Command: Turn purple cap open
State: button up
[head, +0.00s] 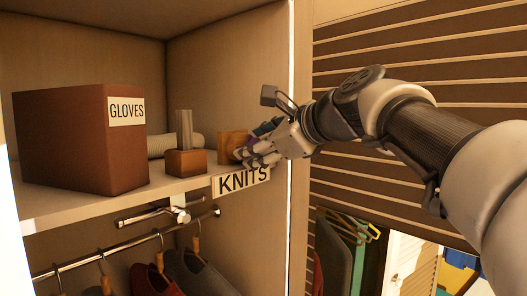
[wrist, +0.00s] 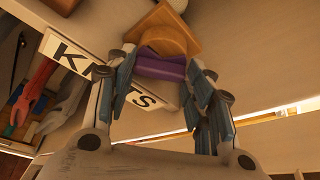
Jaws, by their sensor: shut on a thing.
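The purple cap (wrist: 162,68) sits between my gripper's fingers in the wrist view, against a round wooden piece on a wooden block (wrist: 163,32). My gripper (wrist: 163,88) is shut on the cap, with its blue-padded fingers on both sides of it. In the head view my gripper (head: 258,150) reaches in at the right end of the shelf. The wooden block (head: 232,145) shows just left of the fingers there. In the head view the fingers mostly hide the cap.
The shelf (head: 100,204) also holds a brown GLOVES box (head: 80,140), a small wooden holder (head: 186,162) and a pale roll (head: 160,145). A KNITS label (head: 241,180) is on the shelf's front edge below my gripper. A rail with hangers (head: 110,262) runs beneath. Louvred panels stand right.

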dwell(0.6)
jog(key=o, duration=1.1)
jog(key=shift+c, duration=0.2)
jog(key=shift+s, duration=0.1)
jog(key=v, duration=1.2)
jog(key=shift+a, duration=0.1)
jog(key=shift+c, duration=0.2)
